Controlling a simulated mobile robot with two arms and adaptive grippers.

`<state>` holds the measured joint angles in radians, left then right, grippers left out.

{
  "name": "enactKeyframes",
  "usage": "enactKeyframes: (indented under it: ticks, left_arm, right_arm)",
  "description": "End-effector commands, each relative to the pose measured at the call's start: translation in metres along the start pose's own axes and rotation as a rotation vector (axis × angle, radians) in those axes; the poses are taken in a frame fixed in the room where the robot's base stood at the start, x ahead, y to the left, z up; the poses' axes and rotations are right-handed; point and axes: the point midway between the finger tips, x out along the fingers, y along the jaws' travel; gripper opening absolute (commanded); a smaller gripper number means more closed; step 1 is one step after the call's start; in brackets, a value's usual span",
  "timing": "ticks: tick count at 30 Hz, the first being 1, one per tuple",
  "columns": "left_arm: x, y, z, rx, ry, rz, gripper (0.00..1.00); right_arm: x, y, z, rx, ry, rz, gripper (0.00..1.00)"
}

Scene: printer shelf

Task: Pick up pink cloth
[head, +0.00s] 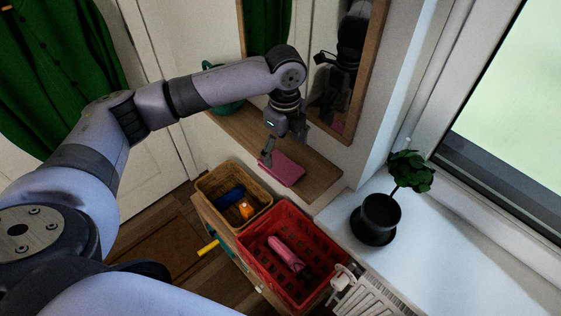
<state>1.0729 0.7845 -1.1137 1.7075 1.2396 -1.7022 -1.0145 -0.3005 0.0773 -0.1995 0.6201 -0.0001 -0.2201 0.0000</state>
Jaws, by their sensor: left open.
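A flat pink cloth (284,171) lies on the wooden shelf under the mirror. My left gripper (267,157) points down at the cloth's left edge and is open. I cannot tell whether its fingertips touch the cloth. A second pink item (286,254) lies inside the red basket below; I cannot tell what it is. My right gripper is not in view.
The red basket (249,243) and a wicker basket (207,188) with blue and orange items stand below the shelf (318,178). A mirror (360,95) hangs behind the shelf. A potted plant (381,212) stands on the white windowsill at right. A teal object (226,107) sits behind my left arm.

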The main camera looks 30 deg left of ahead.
Motion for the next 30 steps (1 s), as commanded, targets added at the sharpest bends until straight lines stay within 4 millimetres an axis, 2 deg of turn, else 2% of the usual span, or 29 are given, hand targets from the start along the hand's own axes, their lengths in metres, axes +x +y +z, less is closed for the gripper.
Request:
enactKeyframes:
  ticks: [3,8,13,18,26,30]
  left_arm:
    - [0.012,0.000,0.000,-0.001,0.000,0.001,0.82]
    - [0.021,0.000,-0.001,-0.001,0.000,0.001,0.82]
    - [0.044,-0.002,-0.002,-0.001,0.000,0.003,0.82]
    - [0.065,-0.002,-0.002,0.000,0.000,0.000,0.82]
    - [0.069,-0.002,-0.002,0.000,-0.001,-0.002,0.82]
    - [0.069,-0.002,-0.002,0.000,-0.001,-0.002,0.74]
  right_arm:
    - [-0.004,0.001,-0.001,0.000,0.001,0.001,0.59]
    - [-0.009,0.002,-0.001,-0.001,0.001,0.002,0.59]
    - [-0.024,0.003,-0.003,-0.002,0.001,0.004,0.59]
    - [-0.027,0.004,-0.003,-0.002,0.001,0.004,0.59]
    - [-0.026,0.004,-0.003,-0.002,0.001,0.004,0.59]
    - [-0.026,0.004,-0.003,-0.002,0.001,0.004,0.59]
